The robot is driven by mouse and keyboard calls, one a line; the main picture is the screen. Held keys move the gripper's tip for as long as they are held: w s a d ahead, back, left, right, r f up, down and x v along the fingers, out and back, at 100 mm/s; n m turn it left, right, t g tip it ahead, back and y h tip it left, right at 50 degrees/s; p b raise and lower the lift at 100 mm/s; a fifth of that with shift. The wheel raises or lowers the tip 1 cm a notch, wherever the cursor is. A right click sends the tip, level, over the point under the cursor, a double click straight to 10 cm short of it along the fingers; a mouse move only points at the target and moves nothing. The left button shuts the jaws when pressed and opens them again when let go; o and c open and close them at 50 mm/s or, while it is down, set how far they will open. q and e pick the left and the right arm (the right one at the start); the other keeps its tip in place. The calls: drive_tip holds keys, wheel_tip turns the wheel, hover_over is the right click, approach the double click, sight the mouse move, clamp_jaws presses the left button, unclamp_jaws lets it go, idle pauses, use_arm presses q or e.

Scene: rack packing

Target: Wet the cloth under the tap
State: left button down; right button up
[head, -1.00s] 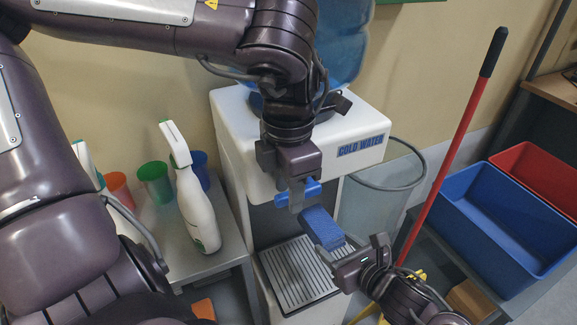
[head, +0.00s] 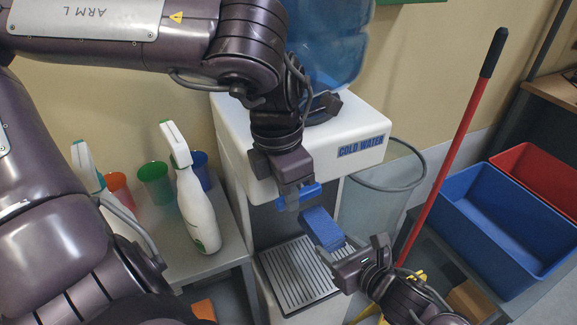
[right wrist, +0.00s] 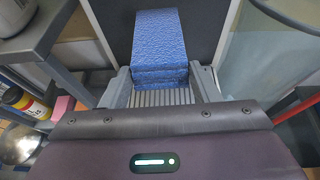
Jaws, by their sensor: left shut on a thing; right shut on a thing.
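The folded blue cloth (head: 323,228) is held out under the front of the white water dispenser (head: 262,158), over its drip tray (head: 298,272). My right gripper (head: 352,262) is shut on the cloth's near end. In the right wrist view the cloth (right wrist: 160,38) stands out between the fingers (right wrist: 162,86). My left gripper (head: 297,192) is shut on the blue tap lever (head: 312,190), just above and left of the cloth. The spout is hidden by the gripper. I cannot make out any water stream or whether the cloth is wet.
A side table (head: 232,250) on the left holds white spray bottles (head: 197,212) and coloured cups (head: 155,182). A red pole (head: 452,150) stands right of the dispenser. Blue (head: 500,235) and red (head: 545,170) bins sit further right.

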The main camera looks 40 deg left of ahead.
sight(279, 199)
use_arm(q)
drive_tip(key=c, duration=1.4)
unclamp_jaws()
drive_tip(key=shift+o, duration=0.2)
drive_tip(key=shift+r, duration=0.15)
wheel_tip(279, 199, up, 12)
drive_tip(key=s, duration=0.1)
drive_tip(key=shift+s+a, duration=0.15)
drive_tip(key=shift+a, duration=0.15)
drive_tip(key=shift+c, duration=0.5)
